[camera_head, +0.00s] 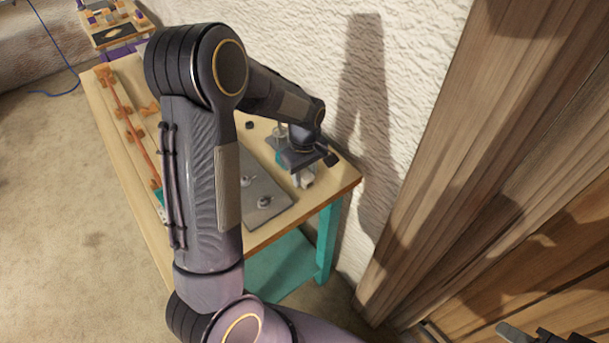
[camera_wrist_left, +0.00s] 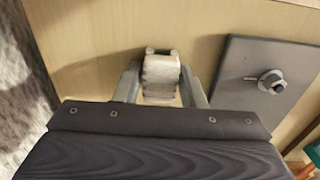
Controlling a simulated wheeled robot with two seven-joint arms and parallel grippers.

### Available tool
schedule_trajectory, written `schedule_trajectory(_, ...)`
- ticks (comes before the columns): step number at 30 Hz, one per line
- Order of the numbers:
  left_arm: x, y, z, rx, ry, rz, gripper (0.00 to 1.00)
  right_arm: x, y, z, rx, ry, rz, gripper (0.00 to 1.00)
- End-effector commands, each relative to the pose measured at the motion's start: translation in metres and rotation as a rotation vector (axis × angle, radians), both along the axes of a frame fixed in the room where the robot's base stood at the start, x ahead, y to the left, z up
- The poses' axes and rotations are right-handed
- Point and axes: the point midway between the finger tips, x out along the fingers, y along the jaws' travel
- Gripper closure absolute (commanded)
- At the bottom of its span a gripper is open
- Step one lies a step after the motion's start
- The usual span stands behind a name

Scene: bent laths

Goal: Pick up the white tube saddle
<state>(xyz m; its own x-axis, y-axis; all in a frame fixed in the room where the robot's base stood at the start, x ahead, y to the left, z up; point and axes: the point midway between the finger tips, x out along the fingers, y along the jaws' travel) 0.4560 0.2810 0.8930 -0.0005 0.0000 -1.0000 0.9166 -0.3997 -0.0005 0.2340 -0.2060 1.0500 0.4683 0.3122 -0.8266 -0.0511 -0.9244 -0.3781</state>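The white tube saddle (camera_wrist_left: 160,75) lies on the wooden table top and sits between the two fingers of my left gripper (camera_wrist_left: 160,87) in the left wrist view. The fingers stand on either side of it, with narrow gaps near the tips. In the head view my left gripper (camera_head: 303,172) is low over the table's right end. The saddle (camera_head: 306,181) shows there only partly, below the gripper. A dark part, seemingly of my right gripper (camera_head: 540,335), is cut off at the bottom right edge; its fingers cannot be made out.
A grey plate (camera_wrist_left: 240,85) with a metal fitting (camera_wrist_left: 271,81) lies right of the saddle in the wrist view. A rough white wall (camera_head: 300,45) stands close behind the table, and wooden boards (camera_head: 480,130) stand at the right.

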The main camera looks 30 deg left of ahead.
Motion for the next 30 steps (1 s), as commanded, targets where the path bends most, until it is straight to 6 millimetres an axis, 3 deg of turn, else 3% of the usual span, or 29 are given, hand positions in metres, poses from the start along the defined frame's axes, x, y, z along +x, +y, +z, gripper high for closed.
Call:
schedule_trajectory(1,0.0,0.0,0.0,0.0,0.0,0.0,0.7,0.0,0.0,0.0,0.0,0.0,0.0,0.61)
schedule_trajectory(8,0.0,0.0,0.0,0.0,0.0,0.0,0.99,0.0,0.0,0.0,0.0,0.0,0.0,0.61)
schedule_trajectory(20,0.001,0.0,0.011,0.0,-0.004,0.0,0.99,0.0,0.0,0.0,0.0,0.0,0.0,0.61)
schedule_trajectory(25,0.0,0.0,0.035,-0.001,-0.007,-0.001,0.99,0.0,0.0,-0.002,0.0,0.0,0.0,0.61)
schedule_trajectory(30,-0.033,-0.005,0.073,-0.003,-0.011,-0.002,0.99,0.0,0.0,-0.007,0.0,0.0,0.0,0.61)
